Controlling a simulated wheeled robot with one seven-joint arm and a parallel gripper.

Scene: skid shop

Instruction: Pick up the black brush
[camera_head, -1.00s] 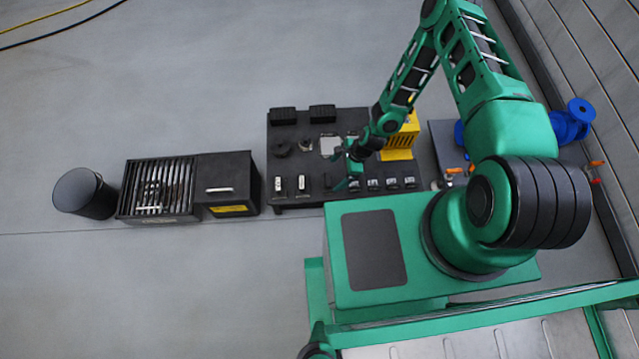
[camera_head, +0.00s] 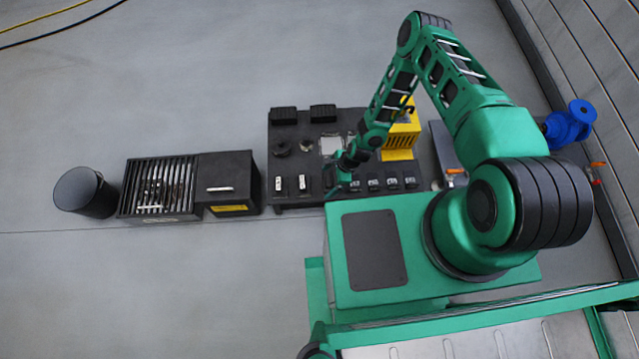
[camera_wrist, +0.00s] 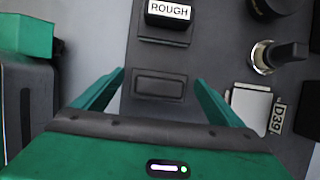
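My gripper (camera_wrist: 158,77) is open and empty, its two green fingers apart above the dark bench top. It also shows in the head view (camera_head: 337,186), over the bench's near edge. Between the fingertips is a flat black rectangle (camera_wrist: 158,87); I cannot tell if it is a brush or a slot. Beyond it is a black block labelled ROUGH (camera_wrist: 168,14), which also shows in the head view (camera_head: 302,183). No thing is clearly a brush. Two ribbed black blocks, one left (camera_head: 283,115) and one right (camera_head: 322,112), lie at the bench's far edge.
The bench (camera_head: 290,168) also holds a round knob with a black handle (camera_wrist: 275,56), a pale square plate (camera_wrist: 251,103), a D39 tag (camera_wrist: 278,119) and a yellow box (camera_head: 402,139). A grated box (camera_head: 158,188) and black bin (camera_head: 84,193) stand left.

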